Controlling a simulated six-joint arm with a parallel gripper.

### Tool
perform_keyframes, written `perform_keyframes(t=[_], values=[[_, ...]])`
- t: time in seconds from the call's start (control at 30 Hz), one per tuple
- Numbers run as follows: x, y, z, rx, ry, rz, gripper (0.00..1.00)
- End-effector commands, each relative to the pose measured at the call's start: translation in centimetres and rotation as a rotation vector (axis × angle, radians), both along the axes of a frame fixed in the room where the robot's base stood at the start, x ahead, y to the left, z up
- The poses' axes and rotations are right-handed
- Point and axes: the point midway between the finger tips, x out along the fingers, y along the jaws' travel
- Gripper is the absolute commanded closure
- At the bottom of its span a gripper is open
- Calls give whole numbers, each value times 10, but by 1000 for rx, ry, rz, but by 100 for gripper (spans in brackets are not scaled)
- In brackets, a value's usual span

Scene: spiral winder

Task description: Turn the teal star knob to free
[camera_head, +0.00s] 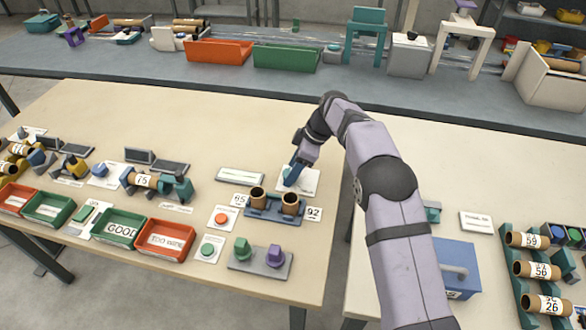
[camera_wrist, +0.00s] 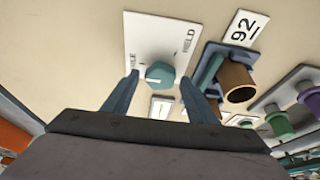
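The teal knob (camera_wrist: 160,75) stands on a white plate (camera_wrist: 160,40) in the wrist view, with a pale mark on its top. The plate reads HELD on the right; the word on the left is partly hidden by a finger. My gripper (camera_wrist: 161,83) is open, with one finger to each side of the knob and a visible gap on both sides. In the head view my gripper (camera_head: 292,176) points down over the white plate (camera_head: 308,182), and the knob is mostly hidden by the fingers there.
A blue stand with two brown tubes (camera_head: 272,208) sits close by, with a 92 card (camera_wrist: 240,28) beside it. A red button (camera_head: 221,218), green button (camera_head: 207,249) and green and purple knobs (camera_head: 262,256) are nearer the front. Bare table lies behind the plate.

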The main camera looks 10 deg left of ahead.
Motion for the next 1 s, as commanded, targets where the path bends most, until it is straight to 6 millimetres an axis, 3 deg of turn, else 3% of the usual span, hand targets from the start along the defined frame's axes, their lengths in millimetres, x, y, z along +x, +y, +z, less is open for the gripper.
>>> perform_keyframes(t=[0.37, 1.0], values=[[0, -1, 2, 1, 1, -3, 46], [1, -27, 65, 1, 0, -2, 46]])
